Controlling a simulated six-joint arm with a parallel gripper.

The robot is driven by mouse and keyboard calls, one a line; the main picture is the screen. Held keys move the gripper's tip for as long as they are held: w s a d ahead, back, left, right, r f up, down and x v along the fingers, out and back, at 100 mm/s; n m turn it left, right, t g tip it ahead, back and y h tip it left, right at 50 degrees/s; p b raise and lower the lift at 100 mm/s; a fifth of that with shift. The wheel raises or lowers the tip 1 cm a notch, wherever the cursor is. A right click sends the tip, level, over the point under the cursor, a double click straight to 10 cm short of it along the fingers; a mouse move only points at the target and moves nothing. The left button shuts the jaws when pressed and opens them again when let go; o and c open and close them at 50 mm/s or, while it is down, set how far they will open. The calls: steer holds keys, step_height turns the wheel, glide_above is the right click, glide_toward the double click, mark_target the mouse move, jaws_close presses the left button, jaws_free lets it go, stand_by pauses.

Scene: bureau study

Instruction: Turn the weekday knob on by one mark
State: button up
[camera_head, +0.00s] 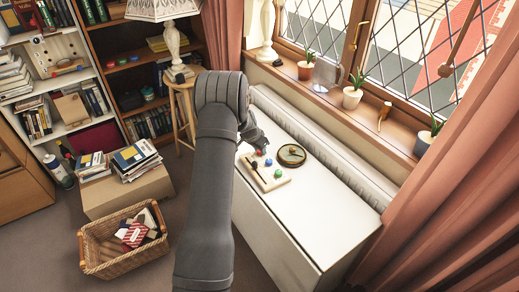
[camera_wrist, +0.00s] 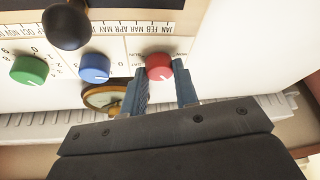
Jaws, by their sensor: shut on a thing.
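The weekday knob is the red knob (camera_wrist: 158,66) on a pale calendar panel (camera_wrist: 122,47), with small day lettering beside it; the knob also shows in the head view (camera_head: 260,152). My gripper (camera_wrist: 160,72) has one finger on each side of this knob and is shut on it. In the head view my gripper (camera_head: 257,141) reaches down to the panel's far end. A blue knob (camera_wrist: 94,67) and a green knob (camera_wrist: 29,70) sit in line with the red one. A month strip and a dark ball-topped handle (camera_wrist: 66,26) are across the panel.
The panel lies on a white cabinet top (camera_head: 310,215). A round brass-rimmed object (camera_head: 291,155) lies close beside it. A radiator (camera_head: 330,150) and a sill with potted plants (camera_head: 352,97) run along the window side. The near cabinet top is clear.

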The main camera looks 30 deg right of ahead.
stand_by(0.5)
steer(key=o, duration=1)
steer(key=v, duration=1.7)
steer(key=shift+r, duration=0.2)
steer(key=x, duration=1.7)
steer(key=shift+f, duration=0.2)
steer(key=shift+r, duration=0.1)
